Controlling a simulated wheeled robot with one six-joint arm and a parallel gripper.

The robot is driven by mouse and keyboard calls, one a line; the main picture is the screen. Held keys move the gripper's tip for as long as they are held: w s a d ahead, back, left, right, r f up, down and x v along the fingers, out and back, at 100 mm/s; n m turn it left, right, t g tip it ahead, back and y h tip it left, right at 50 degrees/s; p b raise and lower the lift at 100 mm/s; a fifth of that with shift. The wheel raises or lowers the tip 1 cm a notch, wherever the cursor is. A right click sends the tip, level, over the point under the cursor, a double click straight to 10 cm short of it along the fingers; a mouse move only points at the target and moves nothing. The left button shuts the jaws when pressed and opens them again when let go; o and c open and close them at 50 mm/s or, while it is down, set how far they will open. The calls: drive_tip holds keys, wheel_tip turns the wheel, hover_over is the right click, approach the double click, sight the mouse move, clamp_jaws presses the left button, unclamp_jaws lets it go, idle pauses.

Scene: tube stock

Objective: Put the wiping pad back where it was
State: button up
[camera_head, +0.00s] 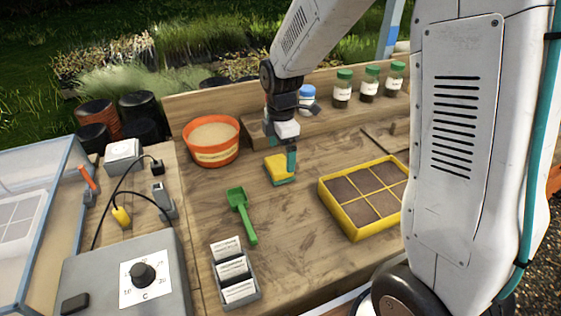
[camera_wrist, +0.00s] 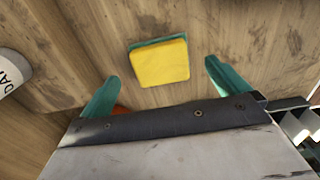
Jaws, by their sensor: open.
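The wiping pad (camera_head: 278,170) is a yellow sponge with a green-teal layer. It lies on the wooden bench behind the yellow tray's left corner. In the wrist view the pad (camera_wrist: 159,62) shows yellow face toward the camera, ahead of and between my two teal fingers. My gripper (camera_head: 291,158) is above and right beside the pad in the head view. In the wrist view my gripper (camera_wrist: 160,82) is open, with its fingers spread wider than the pad and nothing between them. I cannot tell the exact height gap.
A yellow divided tray (camera_head: 350,218) of soil stands right. A green scoop (camera_head: 240,212) and a grey holder of labels (camera_head: 257,300) lie in front. An orange bucket (camera_head: 233,156) stands left; several jars (camera_head: 343,86) stand on the back shelf. Bench around the pad is bare.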

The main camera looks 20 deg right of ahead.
sight(281, 162)
wheel_tip(281, 162, up, 7)
drive_tip(key=s+d+r+m, duration=0.1)
drive_tip(key=s+r+m, duration=0.3)
drive_tip(key=s, duration=0.3)
drive_tip(key=s+d+r+m, duration=0.1)
drive_tip(key=s+r+m, duration=0.4)
drive_tip(key=s, duration=0.2)
drive_tip(key=s+m+t, duration=0.1)
drive_tip(key=s+m, duration=0.8)
drive_tip(key=s, duration=0.5)
drive_tip(key=shift+d, duration=0.25)
drive_tip(key=shift+r, duration=0.1)
